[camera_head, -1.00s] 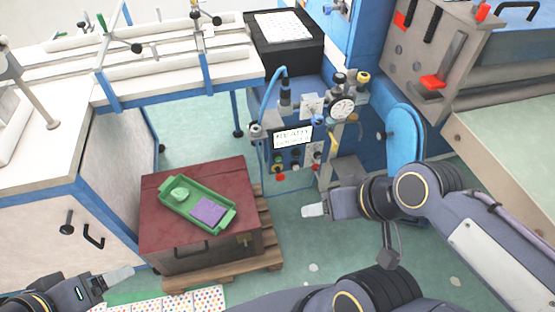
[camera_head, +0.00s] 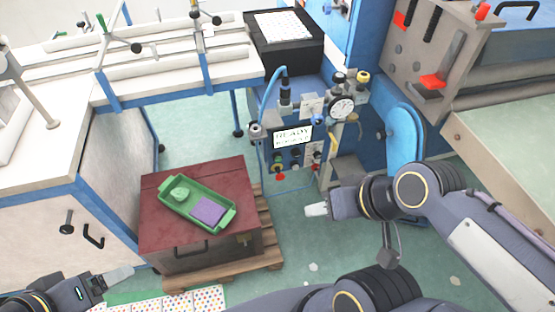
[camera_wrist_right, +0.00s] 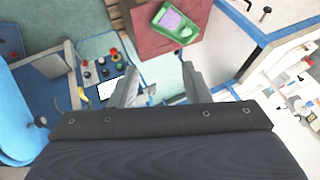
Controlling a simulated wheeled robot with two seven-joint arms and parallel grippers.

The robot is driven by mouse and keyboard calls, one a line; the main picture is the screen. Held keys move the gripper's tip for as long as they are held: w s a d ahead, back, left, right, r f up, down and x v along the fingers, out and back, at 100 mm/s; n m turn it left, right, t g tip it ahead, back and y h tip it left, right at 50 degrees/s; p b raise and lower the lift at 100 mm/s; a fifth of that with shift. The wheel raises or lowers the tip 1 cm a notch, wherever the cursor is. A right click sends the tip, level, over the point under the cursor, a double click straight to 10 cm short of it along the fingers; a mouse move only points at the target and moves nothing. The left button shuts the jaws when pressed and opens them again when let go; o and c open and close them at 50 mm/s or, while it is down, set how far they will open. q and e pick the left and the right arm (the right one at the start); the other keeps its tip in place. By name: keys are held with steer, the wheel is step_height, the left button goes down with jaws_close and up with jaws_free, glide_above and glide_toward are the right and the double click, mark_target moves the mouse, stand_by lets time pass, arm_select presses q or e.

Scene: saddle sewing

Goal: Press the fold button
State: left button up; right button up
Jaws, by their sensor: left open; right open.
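The control panel (camera_head: 286,160) is on the blue machine, below a lit display (camera_head: 293,136). It carries several small coloured buttons and knobs, including a red one (camera_head: 280,177) at its lower edge. Their labels are too small to read, so I cannot tell which is the fold button. In the right wrist view the panel's buttons (camera_wrist_right: 103,68) show left of the fingers. My right gripper (camera_head: 316,210) is open and empty, in front of and below the panel, apart from it. Its two fingers also show in the right wrist view (camera_wrist_right: 160,88). My left gripper (camera_head: 120,275) is open and empty at lower left.
A dark red box (camera_head: 160,237) on a wooden pallet (camera_head: 265,240) bears a green tray (camera_head: 229,217) with a purple piece and a green item. A pressure gauge (camera_head: 341,107) and blue guard (camera_head: 404,140) stand right of the panel.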

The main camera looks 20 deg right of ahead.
jaws_close()
stand_by(1.4)
